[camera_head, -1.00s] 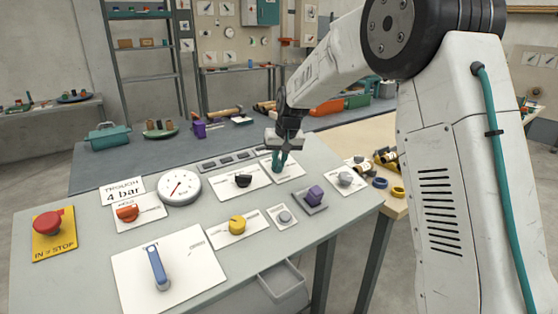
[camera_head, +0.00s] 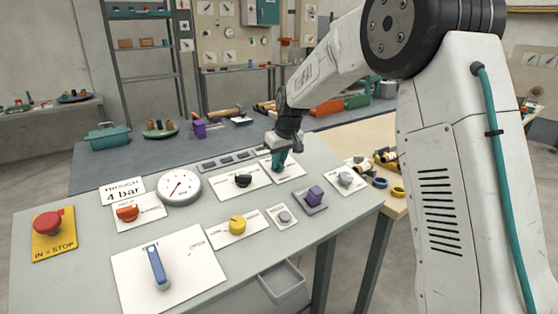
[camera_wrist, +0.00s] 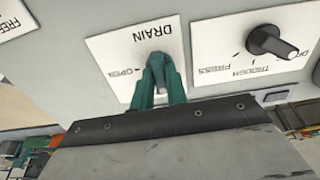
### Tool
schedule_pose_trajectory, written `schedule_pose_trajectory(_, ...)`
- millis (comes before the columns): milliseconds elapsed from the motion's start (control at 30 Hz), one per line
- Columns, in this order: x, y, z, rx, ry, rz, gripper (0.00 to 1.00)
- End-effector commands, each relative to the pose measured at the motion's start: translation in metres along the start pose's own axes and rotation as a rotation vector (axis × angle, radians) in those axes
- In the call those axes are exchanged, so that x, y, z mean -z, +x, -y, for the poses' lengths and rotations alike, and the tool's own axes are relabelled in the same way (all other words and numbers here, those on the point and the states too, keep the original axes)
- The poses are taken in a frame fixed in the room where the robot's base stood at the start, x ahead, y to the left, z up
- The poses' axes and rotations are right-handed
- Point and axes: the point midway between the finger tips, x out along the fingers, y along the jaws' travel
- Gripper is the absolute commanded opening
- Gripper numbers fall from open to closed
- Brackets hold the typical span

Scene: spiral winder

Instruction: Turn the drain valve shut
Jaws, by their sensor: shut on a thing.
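The drain valve is a small grey knob (camera_wrist: 157,60) on a white plate (camera_wrist: 112,52) marked DRAIN and OPEN in the wrist view, where the lettering is upside down. My gripper (camera_wrist: 160,72) has teal fingers, and they are shut on the knob. The fingers hide most of the knob, so its exact angle is hard to read. In the head view my gripper (camera_head: 278,163) reaches down to the drain plate (camera_head: 291,173) at the back right of the panel, and the knob is hidden behind the fingers.
A black knob (camera_head: 243,181) on a white plate stands just left of my gripper. A purple block-shaped control (camera_head: 315,194) and a grey knob (camera_head: 346,178) are to the right. A dial gauge (camera_head: 180,187) and a blue lever (camera_head: 157,267) are farther left.

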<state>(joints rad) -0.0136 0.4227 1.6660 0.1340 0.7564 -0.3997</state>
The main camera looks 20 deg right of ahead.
Motion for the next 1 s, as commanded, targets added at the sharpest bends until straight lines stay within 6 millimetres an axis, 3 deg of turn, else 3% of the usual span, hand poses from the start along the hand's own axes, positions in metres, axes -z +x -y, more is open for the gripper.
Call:
schedule_pose_trajectory(167, 0.001, -0.001, 0.000, -0.001, -0.002, -0.001, 0.00)
schedule_pose_trajectory(200, 0.001, -0.001, 0.000, -0.001, -0.001, -0.001, 0.17)
schedule_pose_trajectory(267, 0.000, -0.001, 0.000, -0.001, -0.001, -0.001, 0.34)
schedule_pose_trajectory(300, 0.000, -0.001, 0.000, -0.001, -0.001, -0.001, 0.36)
schedule_pose_trajectory(633, 0.000, -0.006, 0.000, -0.001, 0.000, -0.001, 0.36)
schedule_pose_trajectory(1000, 0.000, -0.064, 0.000, -0.001, -0.001, -0.002, 0.36)
